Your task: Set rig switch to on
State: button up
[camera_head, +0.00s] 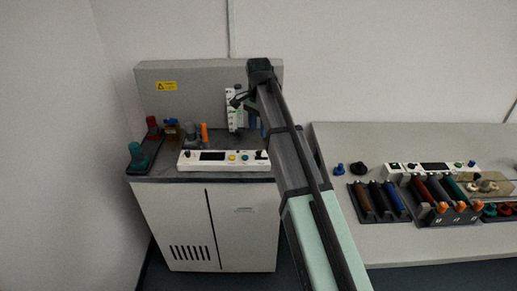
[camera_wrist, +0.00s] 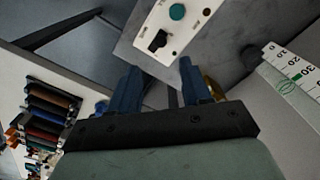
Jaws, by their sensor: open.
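The rig's white control panel (camera_head: 223,166) lies on the dark top of the grey cabinet. A small black switch (camera_head: 262,155) sits at its right end. In the wrist view the same black switch (camera_wrist: 158,41) shows on the panel's end, beside a teal button. I cannot read its labels or tell its setting. My gripper (camera_wrist: 160,74) has its two blue fingers apart with nothing between them. The fingertips lie just below the switch in that picture, apart from it.
A white scale strip (camera_wrist: 294,74) stands upright near my gripper. Teal and red knobbed parts (camera_head: 139,155) stand at the cabinet's left. The right-hand table (camera_head: 350,135) holds several coloured cylinders in racks and another panel. A grey back wall (camera_head: 190,75) rises behind the cabinet top.

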aim_at(259, 152)
notch_tip(259, 152, down, 10)
jog(key=shift+r, duration=0.2)
dwell(0.4)
grip_shut()
